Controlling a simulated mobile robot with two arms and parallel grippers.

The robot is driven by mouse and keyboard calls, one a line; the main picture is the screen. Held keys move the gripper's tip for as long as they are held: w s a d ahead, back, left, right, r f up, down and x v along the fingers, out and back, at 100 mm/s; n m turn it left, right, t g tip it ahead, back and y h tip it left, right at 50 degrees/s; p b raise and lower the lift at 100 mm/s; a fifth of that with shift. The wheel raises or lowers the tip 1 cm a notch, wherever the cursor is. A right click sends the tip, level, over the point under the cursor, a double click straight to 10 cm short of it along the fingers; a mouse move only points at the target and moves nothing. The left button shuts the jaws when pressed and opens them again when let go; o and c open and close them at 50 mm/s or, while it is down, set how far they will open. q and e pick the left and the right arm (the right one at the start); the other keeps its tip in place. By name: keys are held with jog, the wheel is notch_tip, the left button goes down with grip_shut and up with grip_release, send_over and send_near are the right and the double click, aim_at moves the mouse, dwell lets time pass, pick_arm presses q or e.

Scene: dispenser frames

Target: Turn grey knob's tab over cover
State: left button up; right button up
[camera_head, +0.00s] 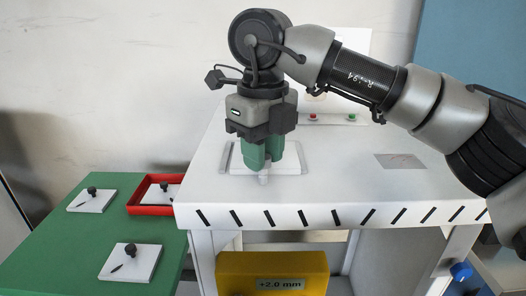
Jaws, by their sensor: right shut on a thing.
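My right gripper (263,163) reaches down from above over the white table, with its green fingers shut on the grey knob (263,179). Only the knob's light grey lower part shows below the fingertips. The knob sits at the front edge of a pale rectangular cover (291,160) with a grey frame, set in the tabletop. My fingers hide much of the knob and part of the cover. I cannot tell which way the tab points. My left gripper is not in view.
A green table (60,239) at left bears white plates with black knobs and a red tray (147,210). A yellow box (245,266) is under the white table (340,195). Red and green buttons (331,118) are at the back. The table's right side is mostly clear.

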jog(key=o, duration=0.9)
notch_tip(320, 180, up, 11)
jog(key=shift+f+p, duration=0.1)
jog(key=shift+p, duration=0.35)
